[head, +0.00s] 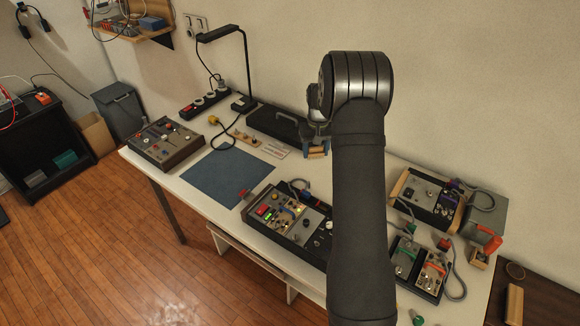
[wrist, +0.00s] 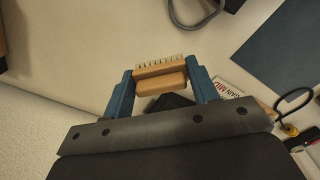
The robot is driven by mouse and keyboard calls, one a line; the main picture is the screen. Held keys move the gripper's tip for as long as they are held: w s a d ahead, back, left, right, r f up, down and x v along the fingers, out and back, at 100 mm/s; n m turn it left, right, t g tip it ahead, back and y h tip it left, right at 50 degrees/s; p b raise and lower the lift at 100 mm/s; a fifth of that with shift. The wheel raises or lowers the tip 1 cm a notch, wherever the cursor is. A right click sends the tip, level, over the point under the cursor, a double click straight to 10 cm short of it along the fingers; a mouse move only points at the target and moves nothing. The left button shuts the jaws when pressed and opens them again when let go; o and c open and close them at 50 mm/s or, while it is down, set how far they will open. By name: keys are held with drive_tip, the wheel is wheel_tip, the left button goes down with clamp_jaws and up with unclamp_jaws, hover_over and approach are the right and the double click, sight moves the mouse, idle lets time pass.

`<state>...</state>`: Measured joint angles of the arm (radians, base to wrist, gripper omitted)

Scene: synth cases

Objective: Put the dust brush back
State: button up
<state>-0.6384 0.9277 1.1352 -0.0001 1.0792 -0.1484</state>
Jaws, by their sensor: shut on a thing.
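The dust brush (wrist: 161,80) has a pale wooden body and a row of light bristles. In the wrist view it lies crosswise between the two blue fingers of my gripper (wrist: 160,88), which is shut on it. The bristles point toward the top of that picture. In the head view my gripper (head: 317,151) is over the back of the white table, right of the blue mat, and a bit of the brush's wood shows between the fingers. I cannot tell how high the brush is above the table.
A black case (head: 275,124) and a white printed card (head: 275,151) lie by my gripper. The blue mat (head: 228,177) is bare. A console (head: 285,215) with lit buttons stands in front. A black lamp (head: 243,70) rises at the back. My arm hides part of the table.

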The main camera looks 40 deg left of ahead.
hover_over(290, 170)
wheel_tip(290, 170, down, 6)
drive_tip(key=shift+r, duration=0.1)
drive_tip(key=shift+f, duration=1.95)
drive_tip(key=shift+f, duration=0.15)
drive_tip(key=o, duration=1)
wheel_tip(290, 170, up, 12)
drive_tip(key=shift+r, duration=0.2)
